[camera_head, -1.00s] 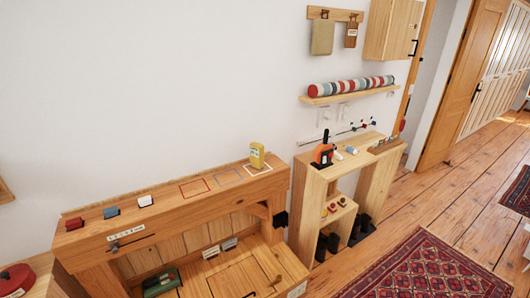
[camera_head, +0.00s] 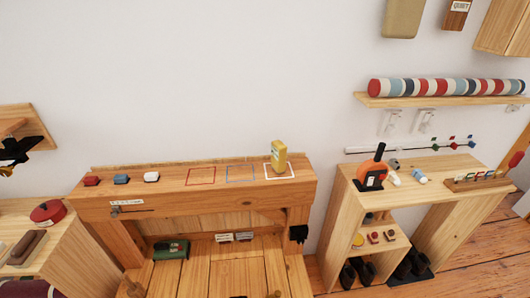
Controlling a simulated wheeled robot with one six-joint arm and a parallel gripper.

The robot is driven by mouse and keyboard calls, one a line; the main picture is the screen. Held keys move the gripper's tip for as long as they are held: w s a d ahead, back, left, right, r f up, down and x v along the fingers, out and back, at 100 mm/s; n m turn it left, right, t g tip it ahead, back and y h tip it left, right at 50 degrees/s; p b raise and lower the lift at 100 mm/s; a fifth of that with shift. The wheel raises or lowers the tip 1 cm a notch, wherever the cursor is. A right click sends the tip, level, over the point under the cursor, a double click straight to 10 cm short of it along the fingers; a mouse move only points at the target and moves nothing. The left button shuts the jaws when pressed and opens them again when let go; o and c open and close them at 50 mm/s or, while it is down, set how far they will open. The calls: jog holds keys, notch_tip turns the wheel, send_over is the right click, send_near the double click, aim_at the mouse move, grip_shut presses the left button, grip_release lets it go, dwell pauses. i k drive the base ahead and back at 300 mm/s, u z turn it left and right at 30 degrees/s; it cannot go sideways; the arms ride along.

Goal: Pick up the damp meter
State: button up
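A yellow upright device (camera_head: 278,157) with a pale label stands on the wooden bench's top ledge (camera_head: 120,205), inside a white outline at the right end. It looks like the damp meter, but its label is too small to read. An orange device with a black top (camera_head: 371,175) stands on the wooden shelf unit to the right; I cannot rule it out as the meter. My gripper is not in view, and nothing is seen touching either device.
Red (camera_head: 201,177) and blue (camera_head: 240,173) outlines are empty. A wall shelf (camera_head: 440,101) with a striped roll hangs above the shelf unit (camera_head: 341,215). A side table (camera_head: 75,235) stands left.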

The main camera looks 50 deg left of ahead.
aim_at(279, 150)
jog(key=u, duration=0.8)
jog(key=i, duration=0.85)
jog(key=u, duration=1.05)
